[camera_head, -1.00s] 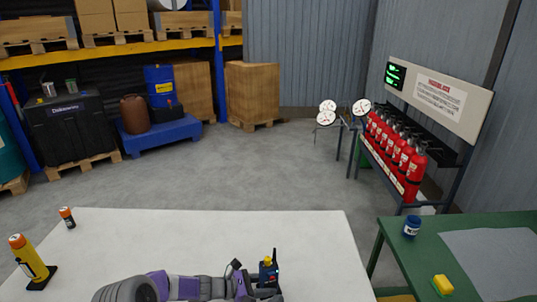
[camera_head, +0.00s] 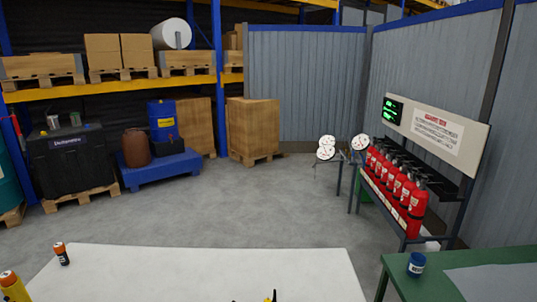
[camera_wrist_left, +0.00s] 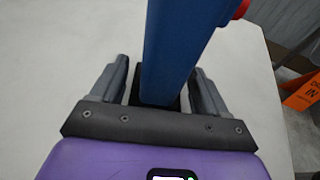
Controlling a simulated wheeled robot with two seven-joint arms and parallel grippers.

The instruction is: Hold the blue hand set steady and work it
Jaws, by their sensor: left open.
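The blue hand set (camera_wrist_left: 180,45) fills the upper middle of the left wrist view, with a red part at its upper right. In the head view only its dark antenna tip (camera_head: 275,295) shows at the bottom edge. My left gripper (camera_wrist_left: 160,70) has its jaws open, one finger on each side of the hand set's lower part. I cannot tell whether either finger touches it. The white table (camera_head: 200,270) lies beneath. My right gripper is in neither view.
An orange-and-black cylinder (camera_head: 62,254) stands at the table's left, with a yellow torch-like item (camera_head: 12,286) nearer. A green table (camera_head: 450,262) with a blue jar (camera_head: 416,265) stands right. Red extinguishers (camera_head: 400,190) line a rack.

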